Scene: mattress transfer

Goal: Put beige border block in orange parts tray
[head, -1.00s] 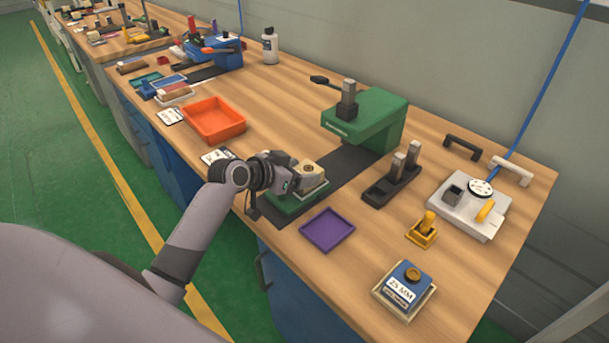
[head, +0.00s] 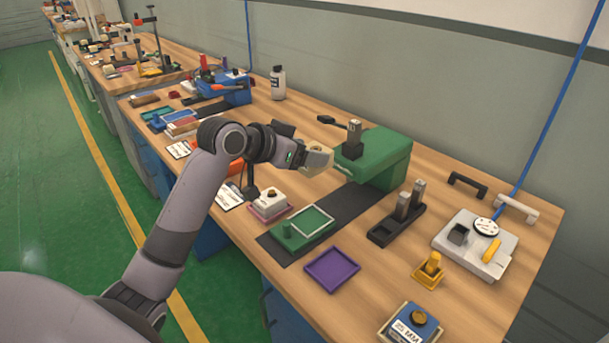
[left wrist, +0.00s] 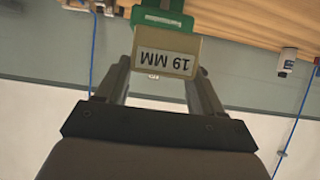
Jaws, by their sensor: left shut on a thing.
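My left gripper (head: 305,153) is shut on the beige border block (head: 319,159) and holds it up above the bench, in front of the green press (head: 382,160). In the left wrist view the block (left wrist: 165,57) sits between the two fingers, with a label reading 19 MM. The orange parts tray (head: 237,166) is mostly hidden behind my left forearm and wrist; only a bit of orange shows. My right gripper is not in view.
A green fixture (head: 318,219) lies on the dark strip, its top bare. A white block (head: 272,194) in a pink tray stands next to it. A purple tray (head: 332,269) is empty. A black stand (head: 397,218) and grey device (head: 474,245) stand to the right.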

